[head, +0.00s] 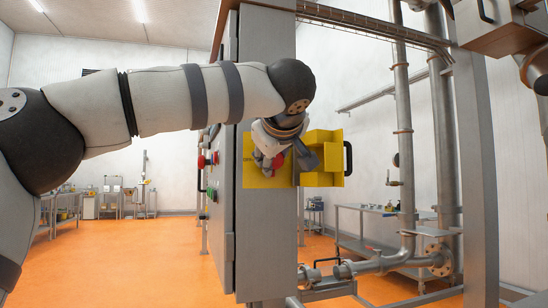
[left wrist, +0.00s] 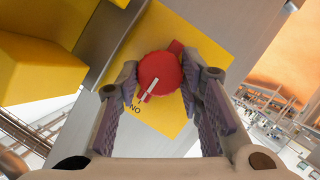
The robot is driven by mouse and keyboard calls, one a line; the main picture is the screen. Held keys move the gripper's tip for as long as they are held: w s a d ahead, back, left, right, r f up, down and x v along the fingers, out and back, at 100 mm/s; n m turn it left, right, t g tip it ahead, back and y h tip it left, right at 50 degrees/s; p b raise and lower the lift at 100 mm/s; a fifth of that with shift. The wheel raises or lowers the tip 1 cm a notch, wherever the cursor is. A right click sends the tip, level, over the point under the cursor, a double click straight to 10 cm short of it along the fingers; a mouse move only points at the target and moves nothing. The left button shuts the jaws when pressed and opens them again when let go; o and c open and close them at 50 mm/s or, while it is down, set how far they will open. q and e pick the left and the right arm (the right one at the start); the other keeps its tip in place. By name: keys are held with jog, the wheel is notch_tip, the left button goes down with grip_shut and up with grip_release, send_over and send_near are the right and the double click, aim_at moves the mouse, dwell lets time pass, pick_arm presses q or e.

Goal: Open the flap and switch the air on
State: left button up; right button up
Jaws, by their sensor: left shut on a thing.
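A yellow panel (head: 256,178) is on the side of a grey cabinet, with a red rotary knob (head: 278,160) on it. The yellow box-shaped flap (head: 322,180) stands swung open to the right of the panel, its black handle (head: 348,158) at the far edge. In the left wrist view the flap (left wrist: 40,85) is at the left. My left gripper (head: 272,162) is shut on the red knob (left wrist: 160,74), a finger on either side of it. The knob's white line slants toward lettering that reads about "ON", partly hidden by a finger. My right gripper is not seen.
The grey cabinet (head: 268,60) carries red and green buttons on its left face. Steel pipes (head: 405,130) and a post stand to the right, with a low pipe with a flange (head: 370,265) below. The orange floor (head: 140,260) at left is clear.

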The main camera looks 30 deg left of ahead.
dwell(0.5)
pick_arm(q)
jog(key=o, duration=1.2)
jog(key=shift+c, duration=0.2)
jog(key=v, duration=1.2)
jog(key=shift+d, duration=0.1)
